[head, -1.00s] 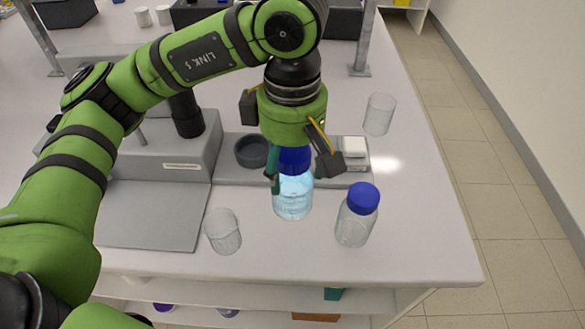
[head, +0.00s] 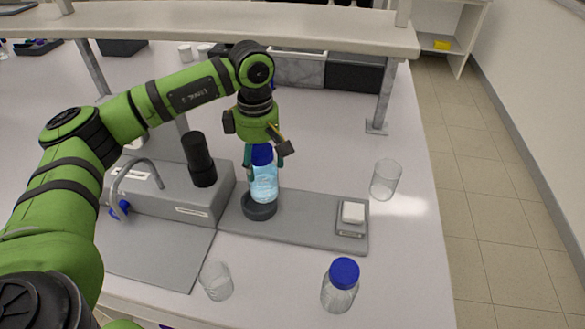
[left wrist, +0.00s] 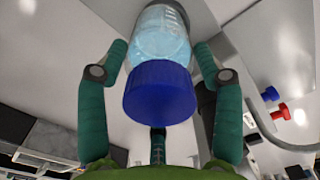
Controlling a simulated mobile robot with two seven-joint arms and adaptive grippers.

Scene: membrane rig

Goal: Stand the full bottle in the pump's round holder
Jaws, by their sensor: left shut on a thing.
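The full bottle (head: 264,186) holds pale blue liquid and has a blue cap. My left gripper (head: 265,162) is shut on it from above and keeps it upright. The dark round holder (head: 260,212) is on the pump's grey base plate. The bottle's bottom overlaps the holder's opening in the head view; I cannot tell whether it rests inside or hovers just above. In the left wrist view the blue cap (left wrist: 160,92) sits between the two green fingers, with the bottle body beyond. My right gripper is not in view.
A clear blue-capped bottle (head: 340,286) stands at the front right. One empty beaker (head: 216,281) is at the front, another (head: 385,179) at the right. A small white-topped block (head: 352,215) sits on the plate's right end. The pump's black cylinder (head: 199,160) rises left of the bottle.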

